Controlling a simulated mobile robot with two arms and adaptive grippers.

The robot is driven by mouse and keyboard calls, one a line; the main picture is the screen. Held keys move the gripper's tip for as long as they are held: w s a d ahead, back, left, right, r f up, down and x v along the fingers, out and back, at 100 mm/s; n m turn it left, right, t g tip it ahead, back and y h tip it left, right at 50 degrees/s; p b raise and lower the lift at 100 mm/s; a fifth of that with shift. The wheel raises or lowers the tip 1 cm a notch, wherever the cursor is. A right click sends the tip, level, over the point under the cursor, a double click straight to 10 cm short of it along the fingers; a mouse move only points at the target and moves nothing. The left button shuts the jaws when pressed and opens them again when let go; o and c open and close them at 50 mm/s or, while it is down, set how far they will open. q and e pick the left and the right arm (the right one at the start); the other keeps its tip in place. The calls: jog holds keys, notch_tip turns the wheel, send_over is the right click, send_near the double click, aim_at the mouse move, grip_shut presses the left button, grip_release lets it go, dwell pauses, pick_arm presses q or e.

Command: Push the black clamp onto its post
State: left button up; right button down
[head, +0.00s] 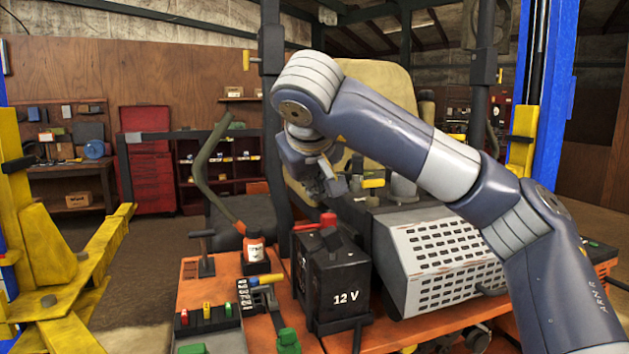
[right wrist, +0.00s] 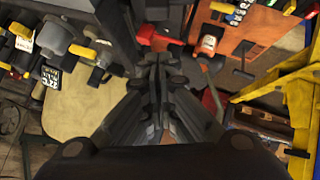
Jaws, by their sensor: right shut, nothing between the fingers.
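A black battery (head: 337,280) marked "12 V" stands upright on the orange deck. A red clamp (head: 328,220) shows at its top, and also in the right wrist view (right wrist: 158,40). A dark piece (head: 331,239) on the battery top beside the red clamp may be the black clamp; I cannot tell if it sits on its post. My right gripper (head: 334,186) is shut and empty, in the air above and behind the battery top. Its closed fingers (right wrist: 155,75) show in the right wrist view, apart from the red clamp. My left gripper is not in view.
A grey slotted cover (head: 445,262) stands right of the battery. A dark upright bar (head: 272,100) rises behind. Yellow and blue lift posts (head: 545,90) flank the mower.

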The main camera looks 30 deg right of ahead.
aim_at(330, 226)
jog(key=w+d+f, duration=0.1)
jog(key=f, duration=0.1)
jog(key=w+d+f+p, duration=0.1)
jog(key=f, duration=0.1)
jog(key=w+d+f+p, duration=0.1)
jog(key=d+f, duration=0.1)
jog(key=f, duration=0.1)
jog(key=shift+w, duration=0.3)
jog(key=shift+s+d+f, duration=0.1)
jog(key=shift+d+f, duration=0.05)
jog(key=shift+f, duration=0.25)
jog(key=shift+s+d+f+m+y+b, duration=0.1)
jog(key=shift+d+f+m+y+b, duration=0.25)
jog(key=shift+d+y, duration=0.15)
jog(key=shift+s+d+f+m+y+b, duration=0.1)
jog(key=shift+d+f+m+y+b, duration=0.2)
jog(key=shift+d+y, duration=0.2)
jog(key=shift+s+d+f+m+t+y+b, duration=0.1)
jog(key=shift+d+f+m+t+y+b, duration=0.2)
jog(key=shift+d+y+b, duration=0.35)
jog(key=shift+a+r, duration=0.1)
